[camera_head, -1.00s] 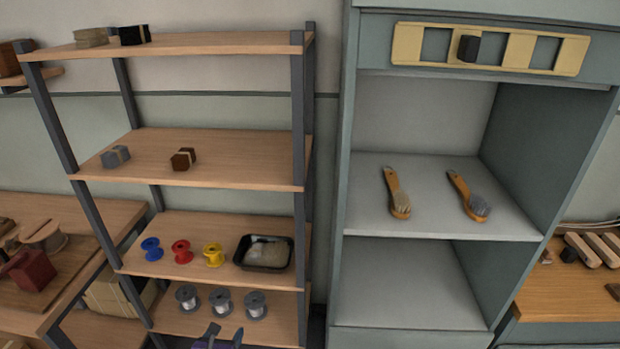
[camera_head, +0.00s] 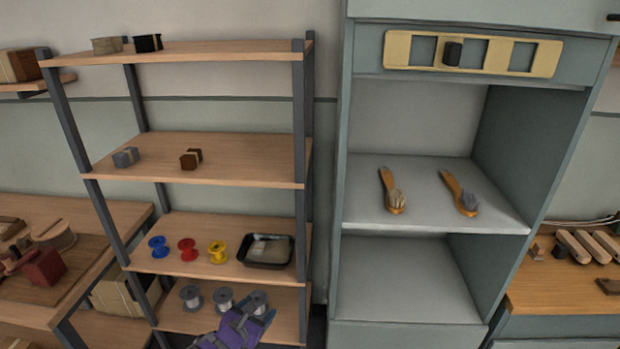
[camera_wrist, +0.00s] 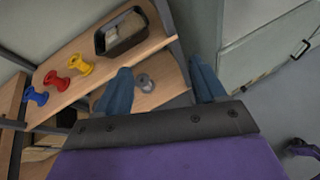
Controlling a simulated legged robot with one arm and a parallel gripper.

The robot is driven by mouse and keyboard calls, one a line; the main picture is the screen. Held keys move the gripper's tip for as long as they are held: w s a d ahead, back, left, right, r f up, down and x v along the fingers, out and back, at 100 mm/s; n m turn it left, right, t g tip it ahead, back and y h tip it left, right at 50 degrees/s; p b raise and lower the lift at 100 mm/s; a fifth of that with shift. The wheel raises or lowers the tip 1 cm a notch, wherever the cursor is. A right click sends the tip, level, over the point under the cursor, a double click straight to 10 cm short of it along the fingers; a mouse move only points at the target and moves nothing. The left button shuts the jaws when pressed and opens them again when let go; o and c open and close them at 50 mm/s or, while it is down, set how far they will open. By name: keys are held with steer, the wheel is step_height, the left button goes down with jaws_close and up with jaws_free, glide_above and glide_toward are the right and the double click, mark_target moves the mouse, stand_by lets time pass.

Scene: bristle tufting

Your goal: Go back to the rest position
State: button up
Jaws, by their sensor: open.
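My gripper (camera_head: 256,318) is at the bottom of the head view, in front of the lowest shelf that shows, partly covering the grey spools there. In the wrist view its two blue fingers stand wide apart (camera_wrist: 165,90) with nothing held between them. A grey spool (camera_wrist: 145,82) shows beyond the gap, on the shelf and apart from the fingers. The rest position itself is not marked by anything in view.
The wooden shelf rack (camera_head: 230,172) holds blue (camera_head: 158,247), red (camera_head: 187,249) and yellow (camera_head: 217,252) spools beside a black tray (camera_head: 243,259). Right of it, a grey-green cabinet (camera_head: 400,290) holds two brushes (camera_head: 393,192) (camera_head: 460,196). A workbench (camera_head: 565,290) stands at right.

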steer(key=d+r+m+g+h, duration=0.1)
steer(key=d+r+m+h, duration=0.2)
steer(key=d+r+m, duration=0.35)
steer(key=d+r+m+g+h, duration=0.1)
steer(key=d+r+m+h, duration=0.2)
steer(key=d, duration=0.7)
steer(key=s+d+r+m+g, duration=0.3)
steer(key=s+d+r+m, duration=0.1)
steer(key=d, duration=0.4)
steer(key=s+d+r+m+g, duration=0.3)
steer(key=s+d+m, duration=0.2)
steer(key=d, duration=0.3)
steer(key=s+d+m+g+y, duration=0.4)
steer(key=s+m, duration=0.3)
steer(key=s, duration=0.7)
steer(key=s+a+m+g+y, duration=0.1)
steer(key=s+a+m+y, duration=0.1)
steer(key=s, duration=0.5)
steer(key=s+a+m+g+y, duration=0.1)
steer(key=s+a+m+y, duration=0.1)
steer(key=s+a+y, duration=0.2)
steer(key=s+a, duration=0.2)
steer(key=s, duration=0.1)
steer(key=shift+s+a+r+m, duration=0.15)
steer(key=shift+a+r+m, duration=0.1)
steer(key=shift+a+m, duration=0.1)
